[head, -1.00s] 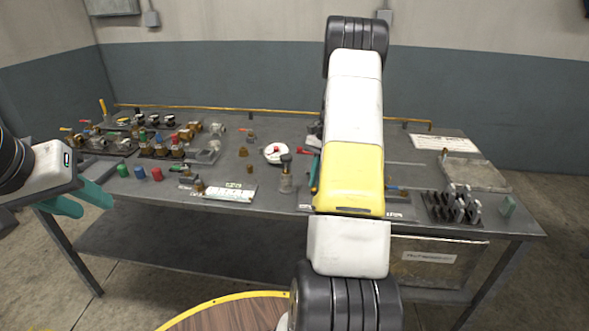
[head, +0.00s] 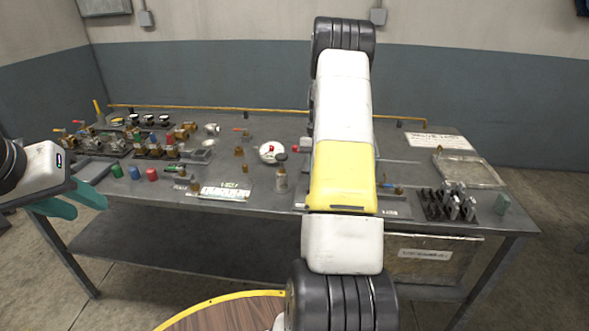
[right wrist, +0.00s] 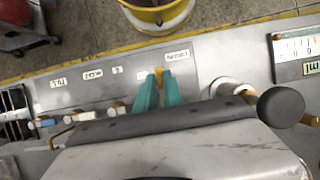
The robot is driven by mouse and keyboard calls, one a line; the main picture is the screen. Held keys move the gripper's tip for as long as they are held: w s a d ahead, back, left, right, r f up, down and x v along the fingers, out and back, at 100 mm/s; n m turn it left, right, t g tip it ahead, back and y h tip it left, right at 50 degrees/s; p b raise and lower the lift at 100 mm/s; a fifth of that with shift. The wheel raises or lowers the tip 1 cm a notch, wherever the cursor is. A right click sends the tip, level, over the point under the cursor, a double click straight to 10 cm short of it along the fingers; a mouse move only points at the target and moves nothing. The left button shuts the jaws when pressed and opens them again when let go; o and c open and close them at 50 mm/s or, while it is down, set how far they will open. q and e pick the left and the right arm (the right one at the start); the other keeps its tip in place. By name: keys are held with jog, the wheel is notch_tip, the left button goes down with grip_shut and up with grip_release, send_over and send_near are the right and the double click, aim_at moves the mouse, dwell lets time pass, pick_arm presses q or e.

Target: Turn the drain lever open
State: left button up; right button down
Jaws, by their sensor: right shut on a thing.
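In the right wrist view my right gripper (right wrist: 158,92) has its teal fingers close together, shut on a small yellow-orange piece (right wrist: 159,74). The piece stands at a grey labelled plate (right wrist: 205,62) along the table's front edge; it looks like a lever handle, but its full shape is hidden by the fingers. In the head view my right arm covers this gripper and the spot it works at. My left gripper (head: 75,201) is at the far left, in front of the table, its teal fingers apart and empty.
A round wooden top (head: 225,315) with a yellow rim is in front.

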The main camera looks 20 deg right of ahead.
jog(key=c, duration=1.5)
grip_release()
jog(key=shift+o, duration=0.2)
jog(key=shift+r, duration=0.1)
jog(key=v, duration=0.7)
jog(key=shift+w+d+r, duration=0.15)
jog(key=shift+r, duration=0.1)
